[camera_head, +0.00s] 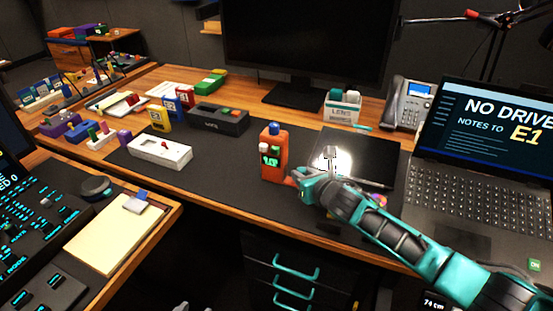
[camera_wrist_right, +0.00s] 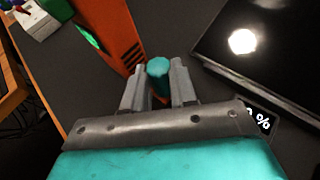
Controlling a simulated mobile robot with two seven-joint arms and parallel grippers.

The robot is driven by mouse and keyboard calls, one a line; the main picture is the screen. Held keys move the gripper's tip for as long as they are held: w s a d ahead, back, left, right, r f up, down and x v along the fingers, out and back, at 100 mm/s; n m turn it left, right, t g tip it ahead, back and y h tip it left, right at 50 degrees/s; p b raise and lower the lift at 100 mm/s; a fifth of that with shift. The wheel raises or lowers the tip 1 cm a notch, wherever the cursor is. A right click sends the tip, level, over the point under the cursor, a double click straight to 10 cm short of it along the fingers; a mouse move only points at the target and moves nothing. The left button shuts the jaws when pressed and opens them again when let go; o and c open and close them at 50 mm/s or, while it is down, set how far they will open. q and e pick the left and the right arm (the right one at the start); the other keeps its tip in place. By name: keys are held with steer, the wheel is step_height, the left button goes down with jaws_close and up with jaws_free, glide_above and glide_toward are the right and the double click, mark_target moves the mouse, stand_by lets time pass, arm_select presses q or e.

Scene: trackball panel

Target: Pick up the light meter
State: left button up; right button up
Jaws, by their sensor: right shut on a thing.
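Two grey tips at the head view's bottom edge may be my left gripper (camera_head: 193,307).
A glossy black tablet (camera_head: 378,155) with a bright reflection lies right of the meter. A laptop (camera_head: 470,165) stands further right. A white box (camera_head: 160,152) and a dark case (camera_head: 217,120) are to the left. The mat between the white box and meter is clear.

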steer(key=shift+c, duration=0.8)
steer(key=shift+r, duration=0.1)
steer(key=shift+w+r, duration=0.1)
steer(key=shift+r, duration=0.45)
step_height(320, 180, up, 19)
steer(key=p, duration=0.5)
steer(key=shift+f, duration=0.1)
